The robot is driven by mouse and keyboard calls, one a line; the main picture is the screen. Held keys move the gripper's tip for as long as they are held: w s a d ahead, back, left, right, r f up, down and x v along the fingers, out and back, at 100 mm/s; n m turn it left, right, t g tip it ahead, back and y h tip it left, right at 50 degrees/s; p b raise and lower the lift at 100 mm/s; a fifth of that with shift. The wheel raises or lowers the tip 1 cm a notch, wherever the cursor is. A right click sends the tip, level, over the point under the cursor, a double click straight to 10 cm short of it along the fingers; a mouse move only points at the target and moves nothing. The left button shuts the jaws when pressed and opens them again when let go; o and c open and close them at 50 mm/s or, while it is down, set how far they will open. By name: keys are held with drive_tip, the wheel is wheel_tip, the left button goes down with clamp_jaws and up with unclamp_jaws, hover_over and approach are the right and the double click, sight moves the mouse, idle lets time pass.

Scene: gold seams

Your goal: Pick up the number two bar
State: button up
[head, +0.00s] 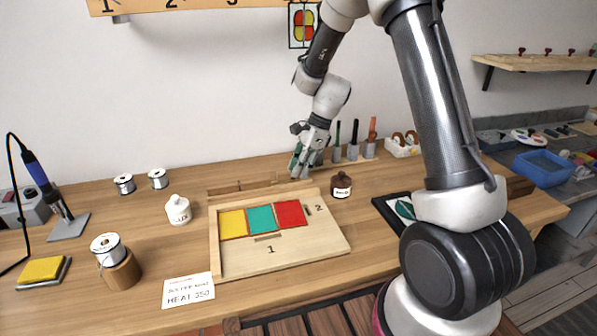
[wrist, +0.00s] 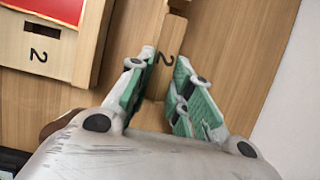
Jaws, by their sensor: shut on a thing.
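My gripper (head: 303,163) is low over the back of the bench, behind the right end of the wooden board (head: 300,252). In the wrist view, its green-padded fingers (wrist: 166,85) are shut on a narrow pale wood bar marked 2 (wrist: 172,38), one finger on each side. The board holds yellow, teal and red panes and bears the numerals 1 and 2, with a dark slot near each.
A dark bottle (head: 341,185) stands close to the right of my gripper. Tools in holders (head: 353,148) and a white bin (head: 403,146) are at the back right. A white flux bottle (head: 177,209) and solder spools (head: 125,184) stand left. A heat card (head: 188,290) lies in front.

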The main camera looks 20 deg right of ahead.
wheel_tip(320, 180, up, 2)
drive_tip(key=shift+r, duration=0.2)
drive_tip(key=shift+d+r, duration=0.15)
drive_tip(key=shift+d, duration=0.6)
drive_tip(key=d, duration=1.6)
drive_tip(key=shift+d, duration=0.1)
drive_tip(key=shift+d+r, duration=0.2)
drive_tip(key=shift+r, duration=0.95)
